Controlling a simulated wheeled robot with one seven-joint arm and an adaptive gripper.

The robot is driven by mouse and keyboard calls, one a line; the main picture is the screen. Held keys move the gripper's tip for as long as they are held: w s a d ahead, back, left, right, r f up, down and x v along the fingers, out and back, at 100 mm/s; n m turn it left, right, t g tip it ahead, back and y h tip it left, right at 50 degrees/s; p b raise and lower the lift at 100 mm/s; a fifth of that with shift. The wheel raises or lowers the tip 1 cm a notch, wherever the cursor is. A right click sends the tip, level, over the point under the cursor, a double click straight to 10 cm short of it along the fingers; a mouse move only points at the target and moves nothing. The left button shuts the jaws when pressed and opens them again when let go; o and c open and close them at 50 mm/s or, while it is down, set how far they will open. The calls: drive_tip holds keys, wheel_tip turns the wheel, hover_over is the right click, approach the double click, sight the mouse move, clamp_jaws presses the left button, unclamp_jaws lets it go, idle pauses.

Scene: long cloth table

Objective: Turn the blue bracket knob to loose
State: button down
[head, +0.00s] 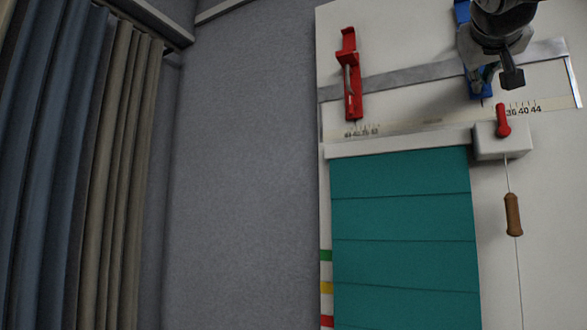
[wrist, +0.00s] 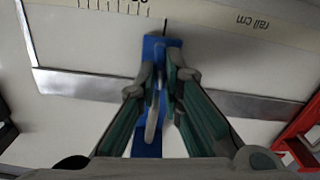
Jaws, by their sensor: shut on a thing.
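The blue bracket (head: 479,88) sits on the metal rail at the upper right in the head view, partly covered by my arm. My gripper (wrist: 160,80) is shut on the knob. In the head view my gripper (head: 487,78) is over the bracket, and the knob is hidden there.
A red bracket (head: 349,85) with a grey lever sits at the rail's left part. Below the rail (head: 400,82) are a printed scale, a white box (head: 488,144) with a red lever, and a wooden handle (head: 513,215) on a cord. A teal slatted blind (head: 400,230) hangs below.

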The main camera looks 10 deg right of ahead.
drive_tip(key=n+p, duration=0.1)
drive_tip(key=n, duration=0.3)
drive_tip(key=shift+a+p, duration=0.1)
drive_tip(key=shift+p, duration=0.2)
drive_tip(key=n+p, duration=0.1)
drive_tip(key=n, duration=0.3)
drive_tip(key=shift+p, duration=0.3)
drive_tip(key=n+p, duration=0.2)
drive_tip(key=n, duration=0.2)
drive_tip(key=shift+a, duration=0.1)
drive_tip(key=shift+w+f+n+p, duration=0.1)
drive_tip(key=shift+f+n+p, duration=0.1)
drive_tip(key=shift+n+p, duration=1.25)
drive_tip(key=shift+n+b, duration=0.35)
drive_tip(key=shift+n, duration=0.3)
drive_tip(key=c, duration=1.7)
unclamp_jaws()
